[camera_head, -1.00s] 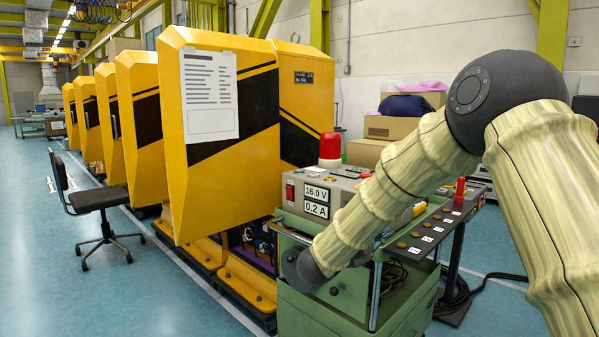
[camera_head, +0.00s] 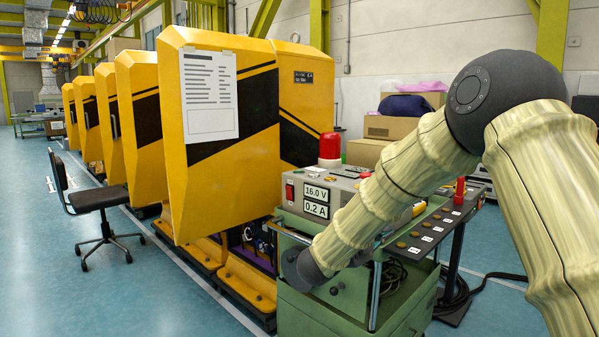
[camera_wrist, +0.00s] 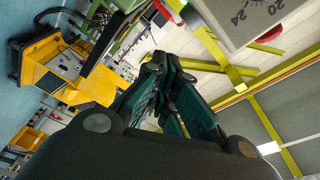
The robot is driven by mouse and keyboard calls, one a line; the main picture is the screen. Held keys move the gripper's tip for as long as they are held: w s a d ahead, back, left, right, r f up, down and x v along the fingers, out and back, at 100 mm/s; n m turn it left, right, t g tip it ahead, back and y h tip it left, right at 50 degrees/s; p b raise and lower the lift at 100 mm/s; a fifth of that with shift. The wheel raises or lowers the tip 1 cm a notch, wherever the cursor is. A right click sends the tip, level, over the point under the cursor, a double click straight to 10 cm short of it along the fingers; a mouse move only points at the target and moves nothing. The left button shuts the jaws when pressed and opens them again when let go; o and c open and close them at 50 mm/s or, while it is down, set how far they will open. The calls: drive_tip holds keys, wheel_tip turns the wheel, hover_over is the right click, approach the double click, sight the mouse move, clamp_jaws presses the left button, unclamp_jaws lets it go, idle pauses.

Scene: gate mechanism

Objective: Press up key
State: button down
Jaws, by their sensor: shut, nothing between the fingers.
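A dark control panel (camera_head: 435,226) with several brass-coloured buttons, white labels and a red knob (camera_head: 460,186) stands on the right in the head view. The labels are too small to read, so I cannot tell which button is the up key. My arm crosses in front of part of the panel. My gripper (camera_wrist: 160,72) shows in the wrist view with its dark green fingers together and nothing between them. In the head view the gripper is hidden. In the wrist view a grey box corner (camera_wrist: 245,18) with dial numbers 20 and 24 is close, above and right of the fingers.
A green cart (camera_head: 345,308) carries a grey power unit (camera_head: 325,190) reading 16.0 V and 0.2 A, with a red beacon (camera_head: 330,146). Yellow cabinets (camera_head: 225,180) line the left. A black chair (camera_head: 100,200) stands on open blue floor.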

drive_tip(key=s+d+f+n+g+y, duration=0.1)
drive_tip(key=s+f+n+y, duration=0.35)
drive_tip(key=f, duration=0.95)
drive_tip(key=s+d+f+n+y, duration=0.1)
drive_tip(key=s+f+n+y, duration=0.35)
drive_tip(key=f, duration=0.95)
drive_tip(key=s+d+f+n+g+y, duration=0.15)
drive_tip(key=s+f+n, duration=0.5)
drive_tip(key=f, duration=0.65)
drive_tip(key=s+f+n+g+y, duration=0.1)
drive_tip(key=s+f+n+g, duration=0.1)
drive_tip(key=s+f, duration=0.6)
drive_tip(key=s+f+n+g+y, duration=0.2)
drive_tip(key=s+f, duration=0.2)
drive_tip(key=s, duration=0.7)
drive_tip(key=s+d+f+n+g, duration=0.1)
drive_tip(key=s+f+g, duration=0.1)
drive_tip(key=s, duration=0.8)
drive_tip(key=s+d+f+n+g, duration=0.1)
drive_tip(key=s+n+g, duration=0.1)
drive_tip(key=s, duration=0.9)
drive_tip(key=shift+f+g+y, duration=0.35)
drive_tip(key=shift+f+g, duration=0.05)
drive_tip(key=shift+g, duration=0.35)
